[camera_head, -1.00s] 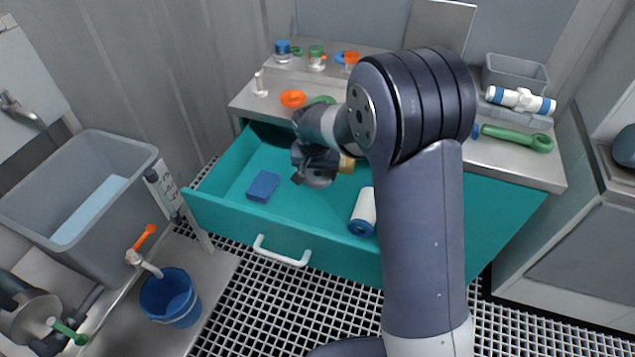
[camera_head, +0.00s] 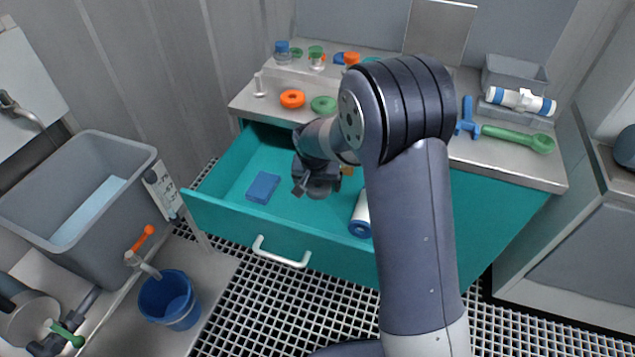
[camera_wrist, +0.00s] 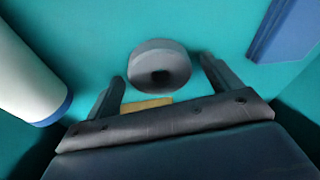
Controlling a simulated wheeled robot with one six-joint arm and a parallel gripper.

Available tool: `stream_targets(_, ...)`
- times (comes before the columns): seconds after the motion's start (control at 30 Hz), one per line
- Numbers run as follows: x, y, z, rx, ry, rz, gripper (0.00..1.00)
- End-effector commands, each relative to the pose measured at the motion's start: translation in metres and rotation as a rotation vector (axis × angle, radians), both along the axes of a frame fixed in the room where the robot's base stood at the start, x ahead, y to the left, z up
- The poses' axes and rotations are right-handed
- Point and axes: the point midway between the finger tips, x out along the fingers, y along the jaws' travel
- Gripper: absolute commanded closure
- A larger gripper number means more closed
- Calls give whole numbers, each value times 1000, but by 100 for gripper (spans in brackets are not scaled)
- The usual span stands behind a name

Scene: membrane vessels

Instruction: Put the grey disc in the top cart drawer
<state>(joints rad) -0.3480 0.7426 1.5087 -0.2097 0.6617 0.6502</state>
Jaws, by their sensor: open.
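The top cart drawer (camera_head: 226,219) is teal and pulled open. The grey disc (camera_wrist: 158,64), thick with a dark central hole, shows against the drawer's teal floor in the wrist view. My gripper (camera_wrist: 163,76) is open, with one finger on each side of the disc; I cannot tell whether they touch it. In the head view my gripper (camera_head: 317,184) is down inside the drawer, and the disc is mostly hidden under it.
In the drawer are a blue block (camera_head: 263,187), a white cylinder (camera_head: 361,212) with blue ends, and a yellowish piece (camera_wrist: 147,105) by the gripper. Orange (camera_head: 292,99) and green rings (camera_head: 323,104) lie on the cart top. A blue bucket (camera_head: 171,299) stands left.

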Motion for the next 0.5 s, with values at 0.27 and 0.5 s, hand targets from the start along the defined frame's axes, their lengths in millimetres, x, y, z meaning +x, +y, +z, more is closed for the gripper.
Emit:
stream_targets(0.27,0,0,6,0,-1,0,15)
stream_targets(0.5,-12,2,49,1,-4,1,15)
